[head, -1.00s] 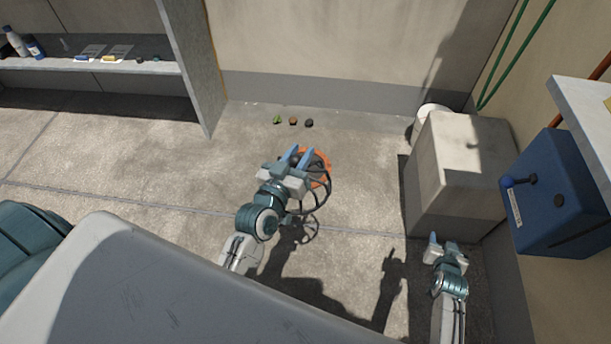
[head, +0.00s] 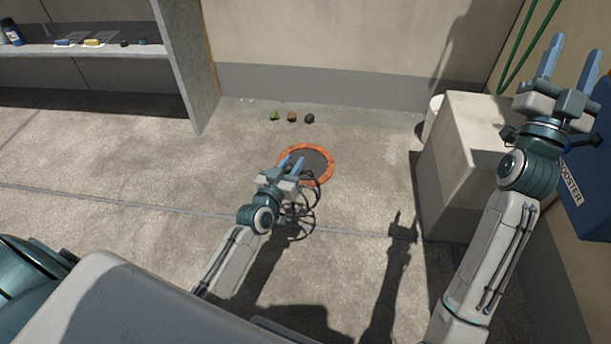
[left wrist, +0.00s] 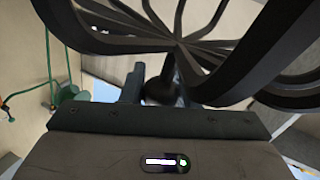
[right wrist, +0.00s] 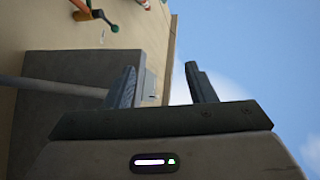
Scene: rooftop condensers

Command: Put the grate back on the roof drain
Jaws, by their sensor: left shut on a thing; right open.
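The roof drain (head: 316,157) is a dark round opening with an orange-red ring, flat on the concrete floor in the head view. My left gripper (head: 291,165) is shut on the grate (head: 312,198), a black cage of curved bars. It holds the grate above the floor on the near side of the drain; gripper and grate cover part of the ring. In the left wrist view the grate's bars (left wrist: 180,40) meet at a knob between the fingers. My right gripper (head: 572,75) is raised at the right, open and empty; its spread fingers show in the right wrist view (right wrist: 160,88).
Three small bits of debris (head: 292,117) lie on the floor beyond the drain. A pale block-shaped unit (head: 460,150) and a blue booster box (head: 590,185) stand at the right. A shelf (head: 90,49) with bottles is at the back left.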

